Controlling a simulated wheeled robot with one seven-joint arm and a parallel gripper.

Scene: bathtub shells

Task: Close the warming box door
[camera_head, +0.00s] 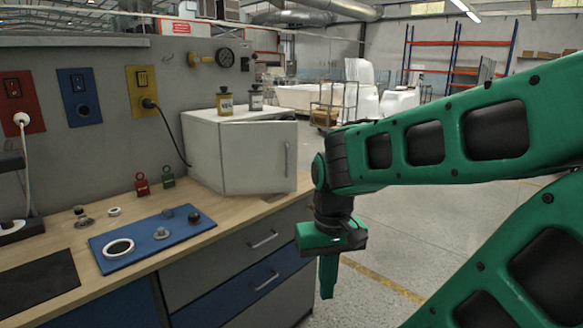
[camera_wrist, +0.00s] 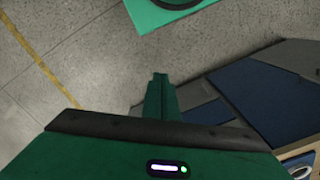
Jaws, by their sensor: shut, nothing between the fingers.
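The warming box (camera_head: 203,153) is a white cabinet on the workbench, seen in the head view. Its door (camera_head: 255,160) faces the front right, with a vertical handle (camera_head: 286,159) near its right edge. The door looks slightly ajar, with its handle side swung out toward the bench's front edge; the inside is hidden. My gripper (camera_head: 328,292) is green, points down and is shut and empty. It hangs over the floor in front of the bench, right of and lower than the door, apart from it. In the wrist view its fingertips (camera_wrist: 160,78) are together above the floor.
Two small jars (camera_head: 225,102) stand on the box. The wooden bench (camera_head: 215,215) carries a blue mat (camera_head: 150,238) with a ring and small parts, and red and green padlocks (camera_head: 142,184). Drawers (camera_head: 265,240) lie below. Open floor (camera_head: 400,235) extends right of the bench.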

